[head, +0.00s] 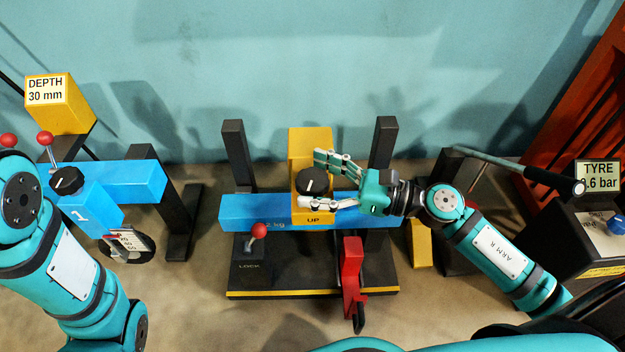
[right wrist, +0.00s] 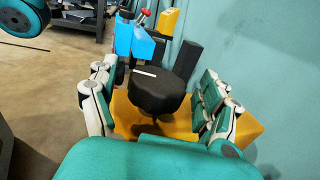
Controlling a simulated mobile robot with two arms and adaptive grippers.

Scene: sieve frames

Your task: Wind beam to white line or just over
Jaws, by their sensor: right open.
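The blue beam (head: 250,211) lies level across the two dark posts of the middle stand. A yellow block (head: 309,142) marked "UP" sits at its middle and carries a round black knob (head: 312,184) with a white pointer mark. My right gripper (head: 320,180) is open, with one finger on each side of the knob. In the right wrist view the knob (right wrist: 157,92) stands between the spread fingers (right wrist: 155,100); I cannot tell whether they touch it. I cannot make out a white line on the posts. My left arm shows at the left, but its gripper does not.
A red-knobbed LOCK lever (head: 257,235) and a red clamp-like part (head: 351,270) stand on the dark base. Another blue unit (head: 130,180) with a knob is at left. A tyre gauge box (head: 590,230) is at right. The teal wall is behind.

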